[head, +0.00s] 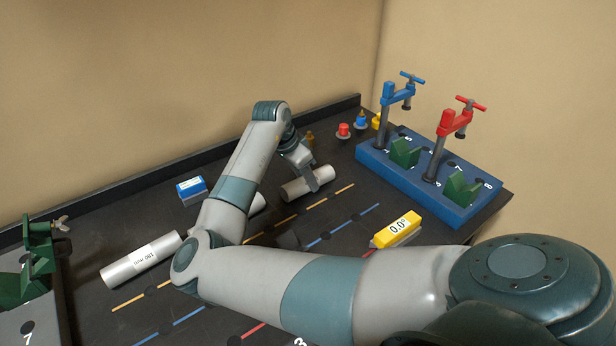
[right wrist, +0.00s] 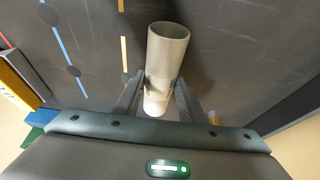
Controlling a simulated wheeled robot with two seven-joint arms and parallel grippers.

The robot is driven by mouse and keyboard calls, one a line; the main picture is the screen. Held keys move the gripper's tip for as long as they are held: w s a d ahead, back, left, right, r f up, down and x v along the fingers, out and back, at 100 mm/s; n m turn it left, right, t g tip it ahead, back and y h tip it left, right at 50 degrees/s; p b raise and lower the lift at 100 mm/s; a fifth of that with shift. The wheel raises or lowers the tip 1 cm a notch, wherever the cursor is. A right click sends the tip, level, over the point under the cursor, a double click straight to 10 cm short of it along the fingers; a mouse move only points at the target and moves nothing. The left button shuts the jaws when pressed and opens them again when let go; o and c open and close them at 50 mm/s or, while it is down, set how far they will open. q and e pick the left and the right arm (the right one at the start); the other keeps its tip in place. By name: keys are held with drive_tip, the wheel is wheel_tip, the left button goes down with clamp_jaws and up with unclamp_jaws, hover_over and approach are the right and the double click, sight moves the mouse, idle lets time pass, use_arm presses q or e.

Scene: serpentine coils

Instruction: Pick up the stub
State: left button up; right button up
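A short pale grey cylinder (head: 297,189), which I take for the stub, lies at the back middle of the dark table. My right gripper (head: 314,180) reaches down over it, with one finger in front of its side. In the right wrist view the hollow-ended cylinder (right wrist: 167,50) runs between the two fingers of my right gripper (right wrist: 161,82). Both fingertips are at its sides; whether they press on it I cannot tell. It seems to be at table level. My left gripper is not in view.
A longer labelled cylinder (head: 140,260) lies at left; another (head: 258,203) is partly behind my arm. A blue-white box (head: 191,190) and a yellow 0.0 display (head: 397,230) stand nearby. A blue clamp fixture (head: 430,183) stands at right, a green one (head: 38,258) at left.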

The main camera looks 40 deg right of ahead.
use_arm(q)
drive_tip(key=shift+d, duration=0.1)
use_arm(e)
drive_tip(key=shift+r, duration=0.15)
